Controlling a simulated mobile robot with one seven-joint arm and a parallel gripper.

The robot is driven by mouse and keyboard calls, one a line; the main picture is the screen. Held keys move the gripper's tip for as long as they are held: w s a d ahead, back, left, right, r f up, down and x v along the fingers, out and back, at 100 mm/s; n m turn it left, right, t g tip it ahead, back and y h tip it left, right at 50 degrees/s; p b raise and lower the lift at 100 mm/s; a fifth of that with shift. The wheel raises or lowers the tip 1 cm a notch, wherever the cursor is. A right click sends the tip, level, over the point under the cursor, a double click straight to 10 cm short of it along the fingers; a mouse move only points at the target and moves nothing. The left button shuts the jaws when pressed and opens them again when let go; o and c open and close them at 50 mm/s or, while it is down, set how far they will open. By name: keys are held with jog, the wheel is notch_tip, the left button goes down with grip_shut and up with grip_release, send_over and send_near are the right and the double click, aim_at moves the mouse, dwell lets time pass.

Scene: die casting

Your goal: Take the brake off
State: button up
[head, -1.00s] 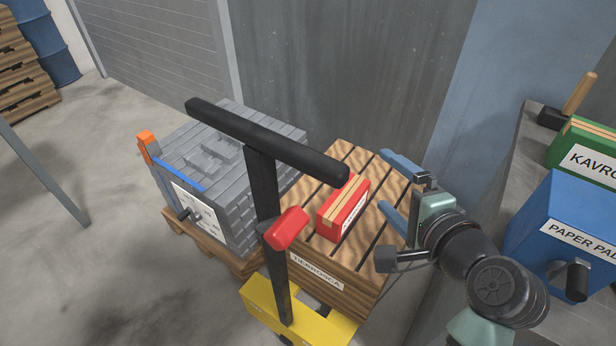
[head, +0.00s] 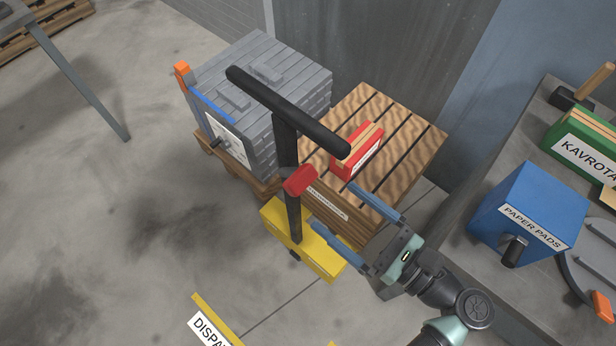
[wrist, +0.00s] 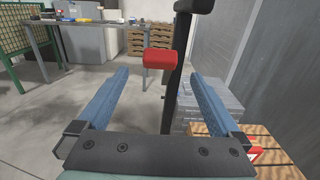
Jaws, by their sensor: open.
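The cart has a yellow base (head: 300,243) and a black upright with a black crossbar handle (head: 288,108). A red brake piece (head: 300,180) sits on the upright below the crossbar. In the wrist view the red piece (wrist: 161,59) shows beyond and between the fingertips, in front of the black post (wrist: 180,85). My gripper (head: 333,208) is open and empty, with blue fingers pointing toward the upright. It is to the right of the red piece and a little lower in the head view. The fingers appear apart from the red piece.
A wooden crate (head: 410,140) carries a red box (head: 357,150). A stack of grey ingots (head: 295,75) stands on a pallet behind the handle. At right, a grey bench (head: 480,255) holds a blue paper pads box (head: 530,207) and a green box (head: 585,150).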

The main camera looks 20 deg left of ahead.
aim_at(308, 185)
jog(key=x, duration=0.8)
jog(key=shift+c, duration=0.2)
grip_shut()
